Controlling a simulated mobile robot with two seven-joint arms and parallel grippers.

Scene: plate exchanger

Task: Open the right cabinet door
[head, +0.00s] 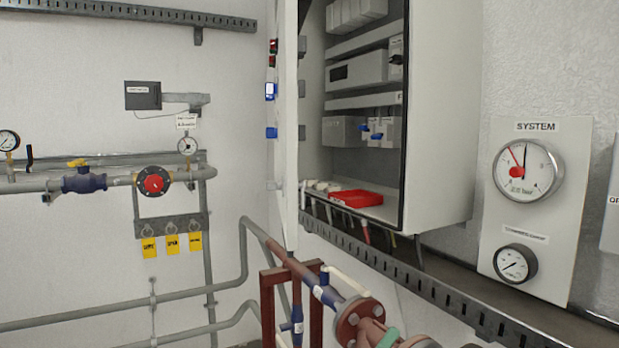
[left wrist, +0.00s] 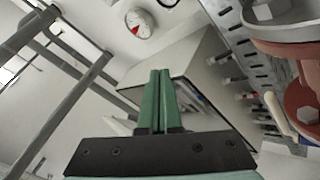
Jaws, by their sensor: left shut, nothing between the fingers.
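The white cabinet (head: 440,130) stands open in the head view, with its shelves, small devices and a red tray (head: 356,198) showing inside. One door (head: 290,120) stands out from the cabinet's left side, seen nearly edge-on, with red and blue fittings on its outer face. I see no separate right door across the opening. My left gripper's green fingers (left wrist: 160,101) are shut and empty in the left wrist view, in front of the cabinet (left wrist: 165,52); I see no contact. In the head view, a small green part of my left gripper (head: 388,338) shows at the bottom edge. My right gripper is not in view.
A brown flanged pipe (head: 325,293) runs below the cabinet, close to my left gripper. A slotted metal rail (head: 400,275) runs under the cabinet. A gauge panel marked SYSTEM (head: 535,215) is on the right.

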